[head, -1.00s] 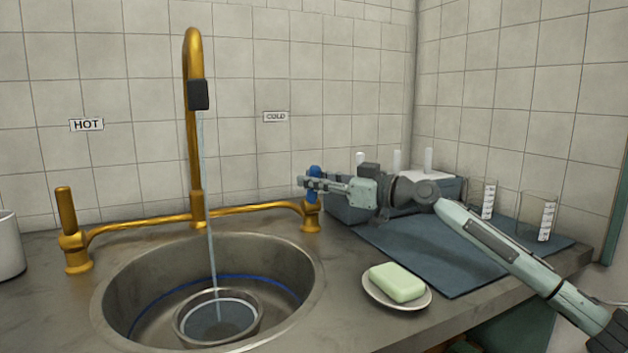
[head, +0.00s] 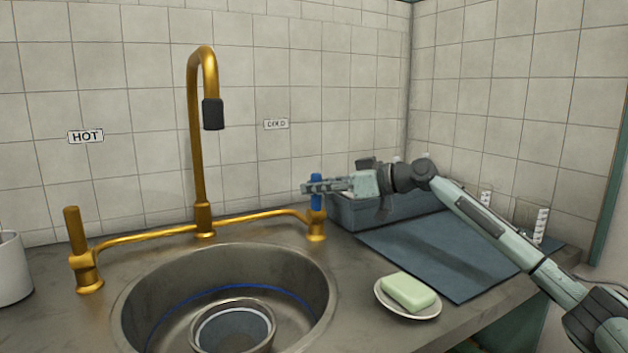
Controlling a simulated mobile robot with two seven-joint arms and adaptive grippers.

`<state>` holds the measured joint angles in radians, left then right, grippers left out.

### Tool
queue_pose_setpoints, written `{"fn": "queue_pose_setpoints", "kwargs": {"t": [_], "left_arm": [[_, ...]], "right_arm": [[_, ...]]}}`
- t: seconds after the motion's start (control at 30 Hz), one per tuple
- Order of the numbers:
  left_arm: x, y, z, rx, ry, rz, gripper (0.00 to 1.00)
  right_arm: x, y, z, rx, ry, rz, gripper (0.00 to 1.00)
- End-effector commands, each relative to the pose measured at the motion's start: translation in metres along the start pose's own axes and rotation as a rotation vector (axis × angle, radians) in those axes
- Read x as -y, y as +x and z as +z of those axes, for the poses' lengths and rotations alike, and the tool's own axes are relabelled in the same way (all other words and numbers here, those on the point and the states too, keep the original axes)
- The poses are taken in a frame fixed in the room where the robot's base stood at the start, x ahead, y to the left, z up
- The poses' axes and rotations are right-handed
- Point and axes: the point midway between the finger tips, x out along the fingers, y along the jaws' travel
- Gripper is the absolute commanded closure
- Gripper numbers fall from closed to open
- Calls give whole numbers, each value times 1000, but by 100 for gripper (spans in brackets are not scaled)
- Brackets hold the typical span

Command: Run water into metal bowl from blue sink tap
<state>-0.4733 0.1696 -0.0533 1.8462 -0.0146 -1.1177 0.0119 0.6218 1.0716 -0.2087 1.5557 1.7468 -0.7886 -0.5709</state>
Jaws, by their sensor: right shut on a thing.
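The brass tap (head: 197,130) has a swan-neck spout with a black nozzle (head: 213,114), and no stream shows below it. Its blue cold handle (head: 316,190) stands at the right end under the COLD label. The metal bowl (head: 270,341) sits in the round sink (head: 321,285), roughly below the nozzle, with water (head: 232,330) in it. Its lower part is cut off by the picture's edge. My right gripper (head: 316,188) is shut on the blue handle, its fingers hiding part of it. My left gripper is not in view.
A brass hot handle (head: 73,232) stands at the left under the HOT label (head: 86,136). Green soap (head: 408,291) lies on a dish (head: 430,311) right of the sink. A dark mat (head: 440,258), a grey box (head: 385,212) and beakers (head: 530,222) are at the right; a white cup (head: 12,270) is far left.

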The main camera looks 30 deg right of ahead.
Motion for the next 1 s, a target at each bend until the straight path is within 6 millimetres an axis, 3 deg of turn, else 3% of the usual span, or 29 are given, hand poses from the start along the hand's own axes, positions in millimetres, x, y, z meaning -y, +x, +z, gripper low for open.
{"fn": "queue_pose_setpoints", "kwargs": {"t": [0.27, 0.3, 0.47, 0.8, 1.0], "left_arm": [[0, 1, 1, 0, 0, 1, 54], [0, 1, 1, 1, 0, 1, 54], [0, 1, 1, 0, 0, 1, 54], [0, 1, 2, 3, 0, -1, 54], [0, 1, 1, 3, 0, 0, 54]], "right_arm": [[-1, -1, 0, -1, 3, 3, 100], [-1, -1, 0, -1, 3, 3, 78], [-1, -1, 0, -1, 2, 3, 58], [-1, -3, 0, 0, 1, 3, 58], [-1, -27, 1, 3, -1, 4, 58]]}}
